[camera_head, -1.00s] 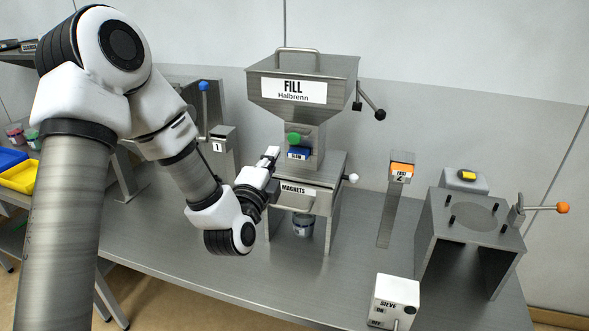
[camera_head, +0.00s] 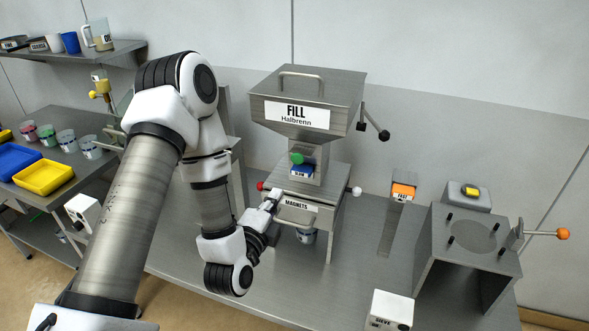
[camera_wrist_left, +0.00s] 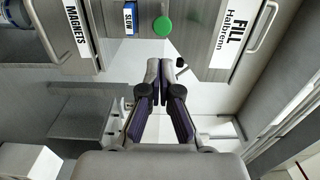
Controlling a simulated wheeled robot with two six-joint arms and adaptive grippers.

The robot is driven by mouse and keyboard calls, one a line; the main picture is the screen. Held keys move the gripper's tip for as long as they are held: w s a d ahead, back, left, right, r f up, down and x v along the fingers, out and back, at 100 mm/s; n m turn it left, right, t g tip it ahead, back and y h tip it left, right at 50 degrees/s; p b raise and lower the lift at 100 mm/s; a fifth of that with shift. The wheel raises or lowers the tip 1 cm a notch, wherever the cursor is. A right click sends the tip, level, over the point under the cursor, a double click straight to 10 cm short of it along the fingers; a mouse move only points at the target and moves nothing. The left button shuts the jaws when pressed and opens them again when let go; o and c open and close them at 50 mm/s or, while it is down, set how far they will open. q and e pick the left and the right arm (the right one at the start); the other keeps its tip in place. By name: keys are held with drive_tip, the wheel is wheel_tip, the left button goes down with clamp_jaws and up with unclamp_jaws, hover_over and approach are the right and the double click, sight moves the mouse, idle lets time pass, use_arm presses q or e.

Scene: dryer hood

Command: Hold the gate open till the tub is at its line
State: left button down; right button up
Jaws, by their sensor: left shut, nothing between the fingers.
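The steel hopper marked FILL (camera_head: 300,114) stands over a narrow neck with a green knob (camera_head: 297,158) and a blue SLOW label (camera_head: 301,170). Below it is the MAGNETS housing (camera_head: 322,190). A small tub (camera_head: 306,236) stands under the housing, partly hidden; its fill level and line cannot be made out. My left gripper (camera_head: 273,196) is shut and empty at the left front of the housing, below the green knob. In the left wrist view its fingertips (camera_wrist_left: 160,72) are together, with the green knob (camera_wrist_left: 163,26) beyond them. My right gripper is not in view.
A red knob (camera_head: 261,186) and a white knob (camera_head: 357,191) flank the housing. A black-knobbed lever (camera_head: 383,135) sits right of the hopper. An orange FAST piece (camera_head: 403,192), a sieve stand (camera_head: 425,230) and a SIEVE box (camera_head: 390,310) are to the right.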

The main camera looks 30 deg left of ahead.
sight(297, 160)
use_arm(q)
drive_tip(key=b+x, duration=0.2)
drive_tip(key=x, duration=0.4)
drive_tip(key=b+x, duration=0.3)
drive_tip(key=x, duration=0.3)
drive_tip(key=shift+w+r, duration=0.15)
drive_tip(key=shift+r, duration=0.1)
drive_tip(key=shift+w+a, duration=0.15)
drive_tip(key=shift+x, duration=1.45)
drive_tip(key=shift+r, duration=0.1)
